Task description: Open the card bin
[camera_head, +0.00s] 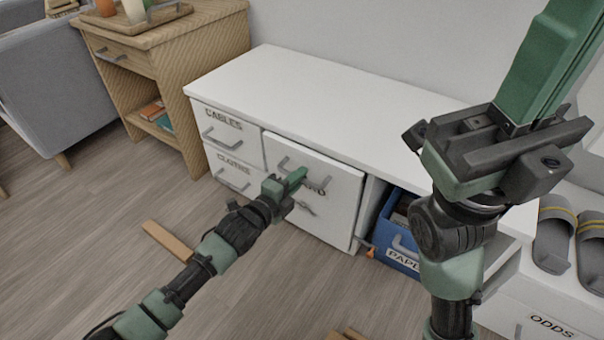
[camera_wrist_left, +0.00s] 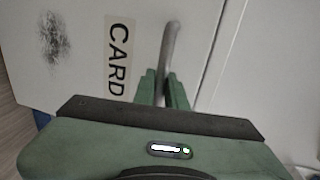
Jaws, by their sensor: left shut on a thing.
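The card bin's white front panel (camera_head: 335,215) is in the middle of the low white cabinet. Its CARD label (camera_wrist_left: 117,55) is plain in the left wrist view and partly covered by my gripper in the head view. My left gripper (camera_head: 297,180) is shut on the bin's grey bar handle (camera_wrist_left: 170,45), with a green finger on either side of it in the left wrist view (camera_wrist_left: 163,88). I cannot tell how far the panel stands out from the cabinet. My right gripper (camera_head: 550,60) is raised at the upper right, its fingers together and empty.
Drawers labelled CABLES (camera_head: 225,130) and CLOTHS (camera_head: 233,173) are left of the bin. A blue PAPER box (camera_head: 400,245) sits in the open bay to its right. A wooden strip (camera_head: 168,241) lies on the floor, which is otherwise mostly clear before the cabinet. Grey slippers (camera_head: 553,240) are at far right.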

